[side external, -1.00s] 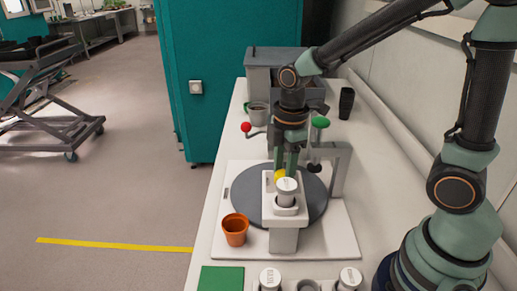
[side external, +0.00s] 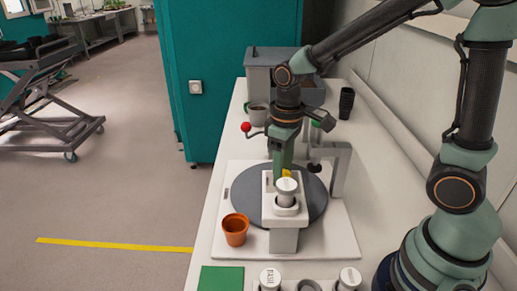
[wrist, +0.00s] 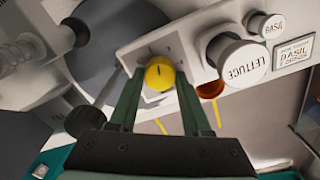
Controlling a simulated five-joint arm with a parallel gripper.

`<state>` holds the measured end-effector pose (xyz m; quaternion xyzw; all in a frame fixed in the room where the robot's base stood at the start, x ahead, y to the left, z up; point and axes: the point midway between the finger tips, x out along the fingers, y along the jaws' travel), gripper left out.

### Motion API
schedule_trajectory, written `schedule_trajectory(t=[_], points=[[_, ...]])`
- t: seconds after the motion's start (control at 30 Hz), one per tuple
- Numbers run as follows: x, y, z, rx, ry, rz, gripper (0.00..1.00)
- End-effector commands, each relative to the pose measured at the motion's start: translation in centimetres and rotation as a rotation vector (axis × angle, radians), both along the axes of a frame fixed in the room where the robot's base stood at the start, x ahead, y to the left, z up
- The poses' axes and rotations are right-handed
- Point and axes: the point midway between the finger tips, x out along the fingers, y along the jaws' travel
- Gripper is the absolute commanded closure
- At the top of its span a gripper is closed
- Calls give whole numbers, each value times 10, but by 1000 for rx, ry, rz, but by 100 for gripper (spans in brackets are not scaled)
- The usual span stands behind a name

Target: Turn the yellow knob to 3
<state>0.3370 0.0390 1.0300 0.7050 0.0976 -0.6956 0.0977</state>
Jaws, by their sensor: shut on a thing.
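The yellow knob (wrist: 160,74) sits on a white block (wrist: 205,40) and carries a short dark mark on its face. In the side view only a sliver of the knob (side external: 287,173) shows, behind a white-capped cylinder. My gripper (wrist: 159,80) is shut on the knob, with one green finger on each side of it. In the side view my gripper (side external: 284,168) points down at the block. No numbers around the knob can be read, so its setting cannot be told.
A LETTUCE-labelled cylinder (wrist: 240,62) stands close to the knob. The block stands over a grey disc (side external: 245,203) on a white base. An orange pot (side external: 235,229) stands at the front left. A red-tipped lever (side external: 246,127) and a grey bracket (side external: 340,172) are behind.

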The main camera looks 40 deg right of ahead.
Motion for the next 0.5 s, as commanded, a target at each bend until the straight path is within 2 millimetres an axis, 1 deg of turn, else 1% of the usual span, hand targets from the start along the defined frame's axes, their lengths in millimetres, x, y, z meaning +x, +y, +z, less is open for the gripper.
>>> schedule_trajectory(t=[0.03, 0.3, 0.5], points=[[-3, 3, -2, -2, 15, -32, 100], [-3, 3, -3, -4, 30, -255, 100], [-3, 3, -3, -6, 37, -372, 100]])
